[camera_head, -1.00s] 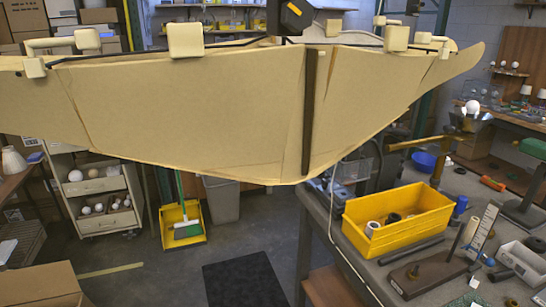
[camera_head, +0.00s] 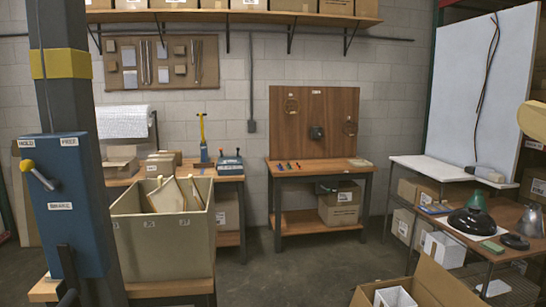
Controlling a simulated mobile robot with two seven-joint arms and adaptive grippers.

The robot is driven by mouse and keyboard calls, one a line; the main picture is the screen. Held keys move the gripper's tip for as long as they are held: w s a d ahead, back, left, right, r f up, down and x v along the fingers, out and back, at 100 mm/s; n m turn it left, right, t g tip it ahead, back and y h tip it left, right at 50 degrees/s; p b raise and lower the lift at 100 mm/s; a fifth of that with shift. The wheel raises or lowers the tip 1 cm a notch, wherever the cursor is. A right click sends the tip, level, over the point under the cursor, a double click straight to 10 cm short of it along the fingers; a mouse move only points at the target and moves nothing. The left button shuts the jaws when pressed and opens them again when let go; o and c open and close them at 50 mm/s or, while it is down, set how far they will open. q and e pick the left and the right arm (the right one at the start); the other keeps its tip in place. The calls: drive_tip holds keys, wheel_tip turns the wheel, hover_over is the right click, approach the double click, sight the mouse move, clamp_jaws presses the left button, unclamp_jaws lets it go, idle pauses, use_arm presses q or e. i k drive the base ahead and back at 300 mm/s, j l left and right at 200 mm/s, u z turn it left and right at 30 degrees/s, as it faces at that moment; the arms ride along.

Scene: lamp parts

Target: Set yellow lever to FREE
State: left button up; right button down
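The yellow lever shows at the left of the head view. Its yellow knob (camera_head: 27,165) sits at the upper left end of a short grey arm (camera_head: 41,179), which tilts up and left from its pivot. It is on the front of a blue box (camera_head: 83,185) on a dark post. The knob lies just below the HOLD label (camera_head: 27,144), away from the FREE label (camera_head: 69,142). A BRAKE label (camera_head: 60,206) is below the pivot. Neither gripper can be made out. A dark part (camera_head: 65,262) stands before the box's lower end; I cannot tell what it is.
A grey bin (camera_head: 165,247) with tan pieces stands on a bench right of the post. A wooden workbench (camera_head: 318,167) is at the back wall. A side table (camera_head: 470,225) with dark lamp parts and an open carton (camera_head: 425,285) are at right. Middle floor is clear.

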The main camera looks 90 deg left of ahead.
sight(26, 166)
drive_tip(key=u, duration=3.9)
